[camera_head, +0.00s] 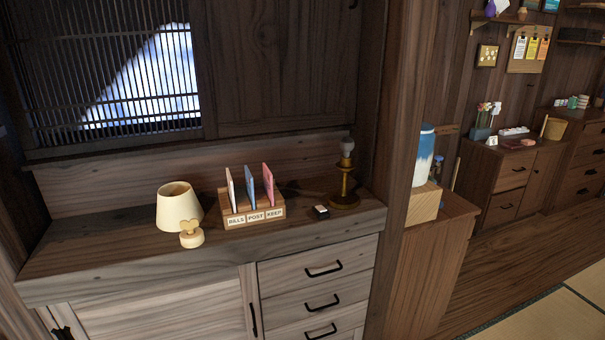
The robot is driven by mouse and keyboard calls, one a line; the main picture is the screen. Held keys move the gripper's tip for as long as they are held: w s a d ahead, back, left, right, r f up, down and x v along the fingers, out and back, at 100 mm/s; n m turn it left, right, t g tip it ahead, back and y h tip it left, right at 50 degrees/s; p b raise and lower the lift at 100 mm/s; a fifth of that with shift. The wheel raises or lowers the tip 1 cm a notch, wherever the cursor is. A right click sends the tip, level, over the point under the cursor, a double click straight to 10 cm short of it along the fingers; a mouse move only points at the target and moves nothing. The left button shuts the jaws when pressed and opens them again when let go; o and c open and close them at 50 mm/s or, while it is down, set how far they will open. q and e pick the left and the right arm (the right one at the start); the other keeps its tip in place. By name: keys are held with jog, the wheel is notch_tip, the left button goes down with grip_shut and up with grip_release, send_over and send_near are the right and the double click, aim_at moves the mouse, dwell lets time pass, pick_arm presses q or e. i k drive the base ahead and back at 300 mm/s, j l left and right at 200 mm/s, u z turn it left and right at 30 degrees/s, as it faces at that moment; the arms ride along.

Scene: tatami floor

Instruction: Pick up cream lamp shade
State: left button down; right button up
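The cream lamp shade (177,205) stands on the wooden cabinet top, left of the middle. It is wider at the bottom and looks open at its top. A small cream piece with a heart-shaped top (191,234) stands just in front of it and hides a bit of its lower right edge. A brass lamp base (345,188) with a bare bulb stands apart at the right end of the cabinet top. Neither of my grippers shows in the head view.
A wooden letter holder (253,213) marked BILLS, POST and KEEP stands right of the shade. A small dark box (321,211) lies beside it. The cabinet top (100,250) is clear left of the shade. A wooden post (408,130) rises at the right.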

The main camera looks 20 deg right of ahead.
aim_at(176, 202)
jog(key=i+j+u, duration=0.35)
jog(key=i+j, duration=0.35)
jog(key=j, duration=0.15)
